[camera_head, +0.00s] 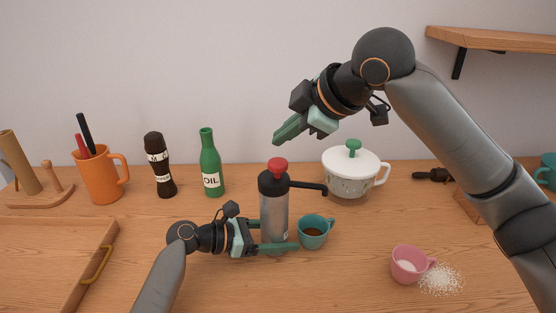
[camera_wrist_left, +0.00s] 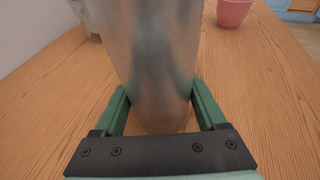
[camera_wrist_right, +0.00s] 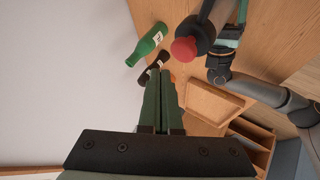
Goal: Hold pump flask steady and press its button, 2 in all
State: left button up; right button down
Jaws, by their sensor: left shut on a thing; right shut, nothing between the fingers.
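The pump flask (camera_head: 274,212) stands upright on the counter, with a silver body, black top and spout to the right. Its red button (camera_head: 277,166) is on top and also shows in the right wrist view (camera_wrist_right: 184,50). My left gripper (camera_head: 282,248) is shut around the flask's lower body; the left wrist view shows the silver body (camera_wrist_left: 152,60) between both green fingers. My right gripper (camera_head: 276,138) is shut and empty, in the air above the red button and apart from it. A teal cup (camera_head: 313,232) with brown liquid stands under the spout.
A pink cup (camera_head: 406,265) with spilled white grains (camera_head: 440,280) is at the right front. Behind stand a white lidded pot (camera_head: 345,182), green oil bottle (camera_head: 210,165), dark bottle (camera_head: 158,168) and orange mug (camera_head: 98,178). A wooden tray (camera_head: 109,240) lies at left.

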aim_at(280, 160)
jog(key=shift+f, duration=0.85)
jog(key=shift+f, duration=0.1)
dwell(1.4)
jog(key=shift+f, duration=0.3)
jog(key=shift+f, duration=1.2)
dwell(1.1)
jog(key=shift+r, duration=1.55)
jog(key=shift+r, duration=2.55)
